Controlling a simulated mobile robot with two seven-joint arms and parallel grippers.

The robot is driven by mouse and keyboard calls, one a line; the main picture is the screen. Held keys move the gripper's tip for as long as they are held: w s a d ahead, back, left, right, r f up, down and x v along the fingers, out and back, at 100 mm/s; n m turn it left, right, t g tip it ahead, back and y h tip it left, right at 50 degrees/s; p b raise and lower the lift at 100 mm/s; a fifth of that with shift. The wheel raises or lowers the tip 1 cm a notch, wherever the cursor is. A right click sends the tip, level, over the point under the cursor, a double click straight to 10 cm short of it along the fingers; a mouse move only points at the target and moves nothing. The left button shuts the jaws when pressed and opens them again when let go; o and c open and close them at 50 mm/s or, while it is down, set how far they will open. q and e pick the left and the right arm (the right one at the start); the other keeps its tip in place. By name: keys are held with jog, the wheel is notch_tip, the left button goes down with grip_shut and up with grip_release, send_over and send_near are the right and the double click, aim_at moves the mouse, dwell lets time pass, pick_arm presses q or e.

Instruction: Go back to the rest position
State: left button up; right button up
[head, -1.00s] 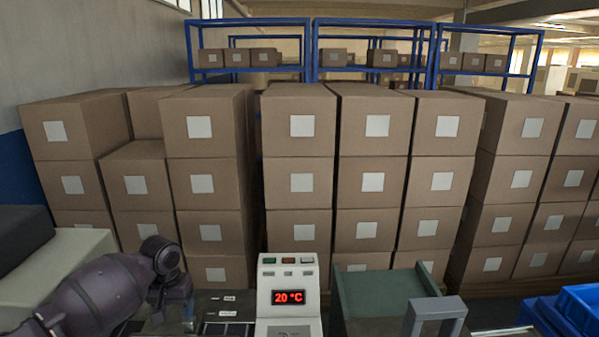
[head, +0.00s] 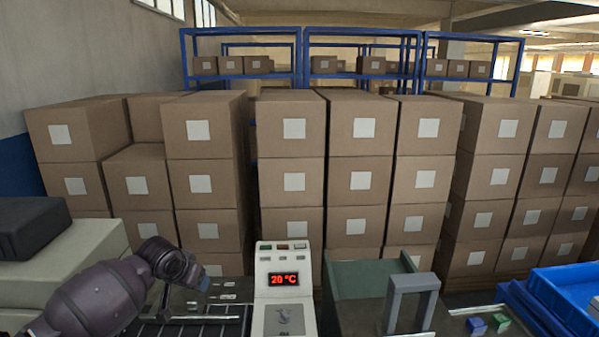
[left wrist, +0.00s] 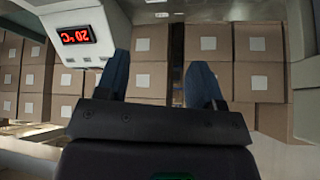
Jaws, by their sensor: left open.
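My left arm comes in at the lower left of the head view, dark purple-grey, with its gripper (head: 205,284) over the machine's dark bed, left of the control panel. In the left wrist view the two blue fingers of this gripper (left wrist: 160,80) stand wide apart with nothing between them. The control panel (head: 284,310) is a light box with buttons on top and a red "20 °C" display (head: 284,279). The display also shows upside down in the left wrist view (left wrist: 75,35). My right gripper is in neither view.
A grey-green part (head: 370,275) with a grey arch-shaped frame (head: 411,284) stands right of the panel. Blue bins (head: 565,282) stand at the right edge, near small blue (head: 476,324) and green (head: 500,321) pieces. Stacked cartons (head: 293,182) fill the back.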

pick_arm(q)
jog(key=s+d+f+m+t+h, duration=0.2)
jog(key=s+d+m+t+h, duration=0.1)
jog(key=s+d+t, duration=0.55)
jog(key=s+a+f+n+g+y, duration=0.1)
jog(key=s+a+f, duration=0.2)
jog(key=s, duration=0.6)
jog(key=s+a+f+n+g+y, duration=0.1)
jog(key=s+a+f+n+y, duration=0.1)
jog(key=s+f, duration=0.5)
jog(key=s+a+f+n+g+y, duration=0.1)
jog(key=s+a+f, duration=0.3)
jog(key=s, duration=0.8)
jog(key=shift+s+f+n, duration=0.4)
jog(key=shift+f+n, duration=0.2)
jog(key=shift+a, duration=0.1)
